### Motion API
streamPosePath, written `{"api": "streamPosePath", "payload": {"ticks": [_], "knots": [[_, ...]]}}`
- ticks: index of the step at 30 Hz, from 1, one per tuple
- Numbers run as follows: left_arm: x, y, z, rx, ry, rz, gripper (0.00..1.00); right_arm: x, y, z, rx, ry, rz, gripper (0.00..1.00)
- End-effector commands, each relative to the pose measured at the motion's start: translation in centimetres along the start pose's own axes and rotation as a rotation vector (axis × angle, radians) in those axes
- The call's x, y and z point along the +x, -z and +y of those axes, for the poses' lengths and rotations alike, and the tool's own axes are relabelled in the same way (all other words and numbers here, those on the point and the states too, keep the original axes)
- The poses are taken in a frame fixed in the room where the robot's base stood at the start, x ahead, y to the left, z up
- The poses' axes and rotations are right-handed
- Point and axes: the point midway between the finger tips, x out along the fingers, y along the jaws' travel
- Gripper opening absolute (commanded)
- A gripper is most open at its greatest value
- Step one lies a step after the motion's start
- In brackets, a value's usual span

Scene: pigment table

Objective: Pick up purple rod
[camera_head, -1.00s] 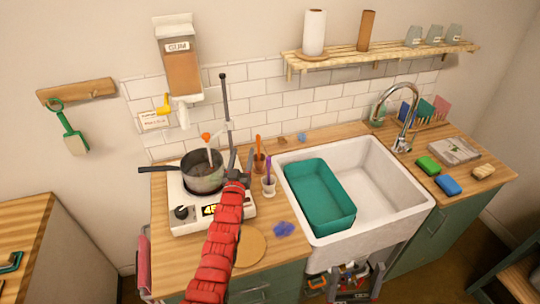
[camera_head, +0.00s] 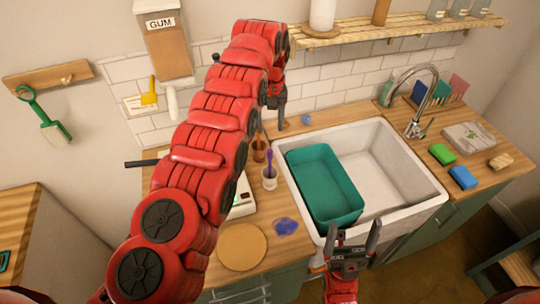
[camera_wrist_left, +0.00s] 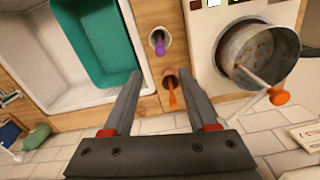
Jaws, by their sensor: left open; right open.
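The purple rod (camera_head: 269,160) stands in a small white cup (camera_head: 269,181) on the counter, left of the sink. In the left wrist view the rod (camera_wrist_left: 160,47) is seen from above, leaning inside the cup (camera_wrist_left: 154,36). My left gripper (camera_head: 280,118) hangs at the back of the counter, behind and slightly right of the cup. Its open fingers (camera_wrist_left: 160,78) in the wrist view have nothing between their tips, and the rod lies beyond them. My right gripper (camera_head: 351,238) is open and empty at the sink's front edge.
A brown cup with an orange stick (camera_head: 259,146) stands close beside the white cup. A teal basin (camera_head: 325,204) sits in the white sink (camera_head: 400,170). The pot (camera_wrist_left: 240,60) is on the cooker, mostly hidden by my left arm in the head view. A round board (camera_head: 241,248) lies in front.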

Motion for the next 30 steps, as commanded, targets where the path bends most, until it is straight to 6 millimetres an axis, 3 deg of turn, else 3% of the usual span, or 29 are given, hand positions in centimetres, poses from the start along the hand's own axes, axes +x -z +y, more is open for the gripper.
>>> {"api": "streamPosePath", "payload": {"ticks": [9,18,20,30], "knots": [[6.3,-0.1,0.0,0.000,0.002,-0.004,0.58,-6.2,-1.0,-0.3,0.000,0.000,-0.001,0.87],[10.8,-0.2,0.1,0.001,0.001,-0.003,0.58,-10.7,-1.8,-0.5,0.000,0.000,0.000,0.87],[10.4,-0.1,0.3,0.002,-0.002,-0.004,0.58,-9.2,-1.5,-0.5,0.000,0.000,-0.001,0.87],[12.1,-0.1,0.0,0.000,0.002,-0.003,0.58,-8.6,-1.4,-0.4,0.000,0.000,0.000,0.87]]}}
